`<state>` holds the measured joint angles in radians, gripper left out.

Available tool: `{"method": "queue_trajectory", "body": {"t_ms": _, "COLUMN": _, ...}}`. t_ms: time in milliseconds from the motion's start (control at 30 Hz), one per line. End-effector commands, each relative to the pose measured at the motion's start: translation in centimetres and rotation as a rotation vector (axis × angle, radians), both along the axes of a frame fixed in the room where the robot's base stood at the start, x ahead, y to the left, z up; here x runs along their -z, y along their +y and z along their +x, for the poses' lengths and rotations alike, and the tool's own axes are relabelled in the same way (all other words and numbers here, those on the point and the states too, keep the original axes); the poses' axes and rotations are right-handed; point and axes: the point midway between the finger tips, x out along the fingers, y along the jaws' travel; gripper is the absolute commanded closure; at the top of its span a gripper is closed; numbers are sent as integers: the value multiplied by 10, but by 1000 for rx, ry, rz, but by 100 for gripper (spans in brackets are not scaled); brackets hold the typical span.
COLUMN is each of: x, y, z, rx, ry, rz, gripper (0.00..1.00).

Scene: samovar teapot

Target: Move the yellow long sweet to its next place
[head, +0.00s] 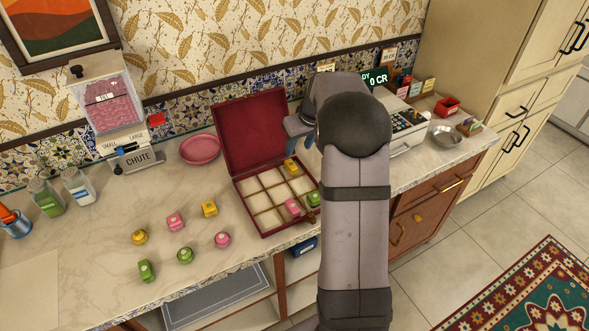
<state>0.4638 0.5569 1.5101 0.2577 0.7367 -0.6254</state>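A blocky yellow sweet (209,208) lies on the counter left of the box, and a rounder yellow one (139,237) lies further left. Another yellow sweet (291,166) sits in a back compartment of the red box (238,200). I cannot tell for sure which is the long one. The box's lid (248,130) stands open. A pink sweet (292,207) and a green sweet (314,198) are in its front compartments. My gripper (298,130) is above the right back part of the box, mostly hidden by my arm. Its fingertips and anything between them are unclear.
Pink sweets (175,222) and green sweets (146,270) lie on the counter. A pink dish (199,149) and a dispenser with a chute (136,158) stand behind. Jars (78,187) stand at the left. A machine (407,130) and metal bowl (446,136) stand right of my arm.

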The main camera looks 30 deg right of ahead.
Motion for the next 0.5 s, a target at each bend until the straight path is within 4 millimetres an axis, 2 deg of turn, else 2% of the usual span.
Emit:
{"method": "queue_trajectory", "body": {"t_ms": 167, "x": 0, "y": 11, "z": -6, "rx": -3, "ry": 12, "rz": 5, "gripper": 61}}
{"method": "queue_trajectory", "body": {"t_ms": 267, "x": 0, "y": 32, "z": -18, "rx": -6, "ry": 37, "rz": 15, "gripper": 61}}
{"method": "queue_trajectory", "body": {"t_ms": 367, "x": 2, "y": 64, "z": -41, "rx": -8, "ry": 80, "rz": 28, "gripper": 61}}
{"method": "queue_trajectory", "body": {"t_ms": 500, "x": 7, "y": 118, "z": -93, "rx": -11, "ry": 159, "rz": 41, "gripper": 61}}
